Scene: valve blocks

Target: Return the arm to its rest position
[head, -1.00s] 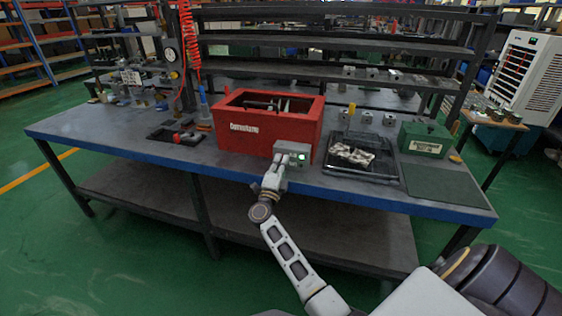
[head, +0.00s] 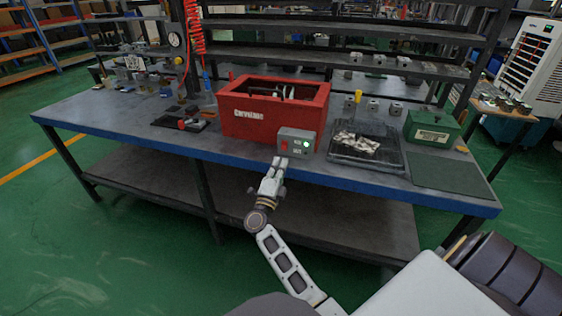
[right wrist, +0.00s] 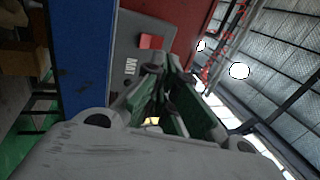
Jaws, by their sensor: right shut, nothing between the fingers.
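My right gripper (head: 281,162) is shut and empty, just in front of and below the grey switch box (head: 297,141). A small gap seems to separate its tips from the box, but contact is hard to judge. The box sits at the front of the red machine (head: 270,108), with a red switch (head: 284,146) and a lit green light (head: 306,143). In the right wrist view the closed fingers (right wrist: 165,85) point up beside the grey box (right wrist: 128,60) and its red switch (right wrist: 151,41). My left gripper is not in view.
The workbench (head: 120,118) has a blue front edge (head: 370,184) close to my arm. A black tray (head: 366,155) of metal parts and a green box (head: 431,128) stand on the right. Valve blocks (head: 373,106) sit behind. The floor in front is open.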

